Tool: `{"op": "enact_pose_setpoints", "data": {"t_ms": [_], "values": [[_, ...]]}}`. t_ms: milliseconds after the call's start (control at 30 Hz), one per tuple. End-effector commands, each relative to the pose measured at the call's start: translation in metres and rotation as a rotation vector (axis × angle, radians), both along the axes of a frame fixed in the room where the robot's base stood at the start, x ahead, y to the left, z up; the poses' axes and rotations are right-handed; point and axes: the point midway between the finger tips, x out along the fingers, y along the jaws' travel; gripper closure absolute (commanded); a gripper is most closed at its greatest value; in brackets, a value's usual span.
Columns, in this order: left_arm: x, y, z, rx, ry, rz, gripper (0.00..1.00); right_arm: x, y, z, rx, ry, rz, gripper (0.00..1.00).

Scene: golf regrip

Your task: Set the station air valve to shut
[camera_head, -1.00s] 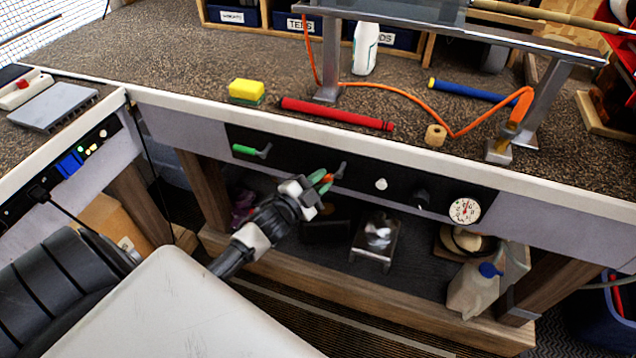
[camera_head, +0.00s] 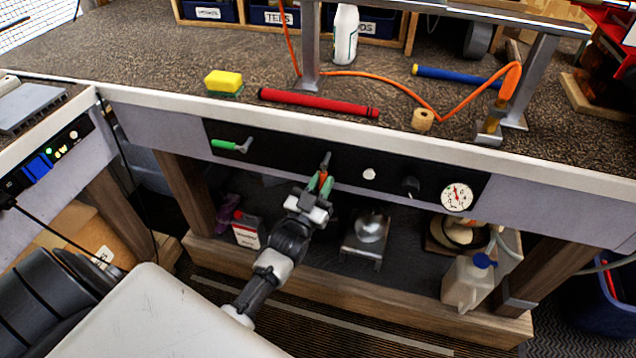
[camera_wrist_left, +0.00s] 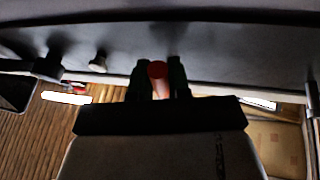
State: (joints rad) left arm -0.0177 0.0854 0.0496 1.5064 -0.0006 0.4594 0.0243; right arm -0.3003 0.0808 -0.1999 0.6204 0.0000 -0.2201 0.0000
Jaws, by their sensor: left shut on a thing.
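A dark control panel (camera_head: 290,153) runs along the bench's front face. On it is a valve (camera_head: 326,158) with an orange-red lever that points down toward me from its pivot. My left gripper (camera_head: 321,184) is below the pivot, its green-tipped fingers shut on this lever. The left wrist view shows the lever's round orange-red end (camera_wrist_left: 157,70) between the two fingers (camera_wrist_left: 161,80). A second valve with a green lever (camera_head: 226,145) is further left, its lever lying sideways to the left. Valve markings are too small to read. My right gripper is out of view.
To the right on the panel are a white button (camera_head: 369,174), a black knob (camera_head: 410,186) and a round gauge (camera_head: 457,196). The lower shelf holds a metal stand (camera_head: 363,246) and a white jug (camera_head: 467,283). A red grip (camera_head: 318,104) lies on the bench top (camera_head: 130,62).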

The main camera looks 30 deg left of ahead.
Motion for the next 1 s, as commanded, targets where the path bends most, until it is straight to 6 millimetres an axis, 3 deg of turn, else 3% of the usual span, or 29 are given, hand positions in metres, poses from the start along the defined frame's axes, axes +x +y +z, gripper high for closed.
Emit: {"op": "enact_pose_setpoints", "data": {"t_ms": [700, 733, 800, 900, 1000], "values": [[0.0007, -0.0049, -0.0019, -0.083, -0.014, -0.001, 1.0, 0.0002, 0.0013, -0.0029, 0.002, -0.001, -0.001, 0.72], [0.0006, -0.0049, -0.002, -0.083, -0.014, -0.001, 0.81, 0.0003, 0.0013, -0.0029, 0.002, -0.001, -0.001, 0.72], [0.0007, -0.005, -0.0018, -0.082, -0.015, -0.001, 0.7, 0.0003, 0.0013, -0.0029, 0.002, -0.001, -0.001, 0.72], [0.0008, -0.0048, -0.0014, -0.081, -0.015, -0.001, 0.57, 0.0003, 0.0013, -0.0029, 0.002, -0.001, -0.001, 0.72], [0.0009, -0.0047, -0.001, -0.08, -0.016, -0.001, 0.57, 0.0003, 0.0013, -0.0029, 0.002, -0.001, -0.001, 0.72]]}}
